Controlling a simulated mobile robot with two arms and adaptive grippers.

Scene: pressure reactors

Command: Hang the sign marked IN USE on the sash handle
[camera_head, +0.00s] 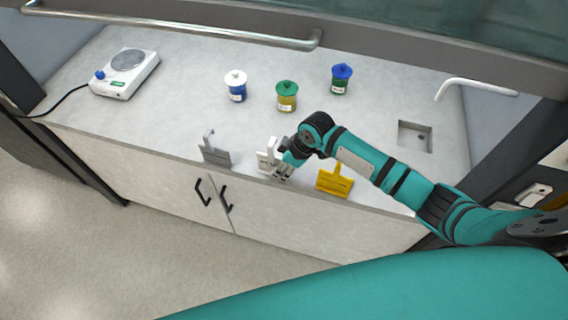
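Three small signs with hooked tops stand along the front edge of the counter: a grey one (216,155), a white one (266,158) and a yellow one (334,181). The white sign has dark lettering, partly hidden and too small to read. My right gripper (281,172) is at the right side of the white sign and covers part of it. Its fingers are too small to tell whether they are open or closed on the sign. The sash handle (190,27) is a long silver bar across the raised sash at the top. My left gripper is out of view.
Jars with white (236,86), green (287,97) and blue (341,79) lids stand mid-counter. A hotplate (125,75) is at the left, a small sink (414,136) and tap (475,86) at the right. The counter's left middle is clear.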

